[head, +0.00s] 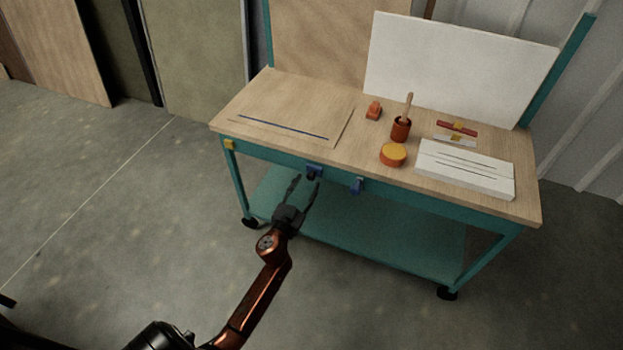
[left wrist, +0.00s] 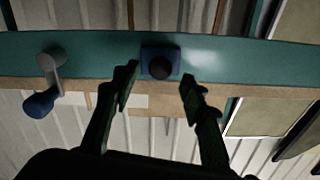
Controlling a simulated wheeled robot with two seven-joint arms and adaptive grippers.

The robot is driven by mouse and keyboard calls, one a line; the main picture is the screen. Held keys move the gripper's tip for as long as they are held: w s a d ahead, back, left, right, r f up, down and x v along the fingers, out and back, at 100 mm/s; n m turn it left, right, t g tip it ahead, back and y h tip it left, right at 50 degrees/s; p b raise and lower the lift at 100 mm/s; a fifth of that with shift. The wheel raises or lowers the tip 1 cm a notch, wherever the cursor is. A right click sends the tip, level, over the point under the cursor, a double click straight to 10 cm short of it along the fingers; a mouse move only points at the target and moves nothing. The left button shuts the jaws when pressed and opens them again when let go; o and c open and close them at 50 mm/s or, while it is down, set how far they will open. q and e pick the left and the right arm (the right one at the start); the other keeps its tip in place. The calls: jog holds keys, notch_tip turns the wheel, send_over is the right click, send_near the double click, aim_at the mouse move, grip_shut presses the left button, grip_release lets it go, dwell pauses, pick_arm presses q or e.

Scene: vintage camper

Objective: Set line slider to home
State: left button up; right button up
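A small blue block with a dark round knob (head: 313,171) is on the teal front rail of the workbench; it also shows in the left wrist view (left wrist: 160,62). I cannot tell for sure whether this is the line slider. My left gripper (head: 304,184) is open and empty in front of the rail. In the left wrist view its fingers (left wrist: 158,85) stand on either side of the knob, not visibly touching it. A blue crank handle (head: 357,185) hangs on the rail to the right; the left wrist view shows it at left (left wrist: 42,102). My right gripper is not in view.
The benchtop (head: 357,152) holds a thin board (head: 300,112) with a blue line, an orange block (head: 374,110), a red cup (head: 400,130), a yellow-topped round piece (head: 393,155) and a white slotted block (head: 465,170). A yellow piece (head: 229,144) is at the rail's left end.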

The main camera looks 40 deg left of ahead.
aim_at(310, 179)
pick_arm(q)
jog(key=shift+b+x, duration=0.3)
jog(key=shift+x, duration=1.8)
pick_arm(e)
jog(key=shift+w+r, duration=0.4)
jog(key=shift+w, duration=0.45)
pick_arm(q)
jog(key=shift+c, duration=0.3)
jog(key=shift+f, duration=0.1)
grip_shut()
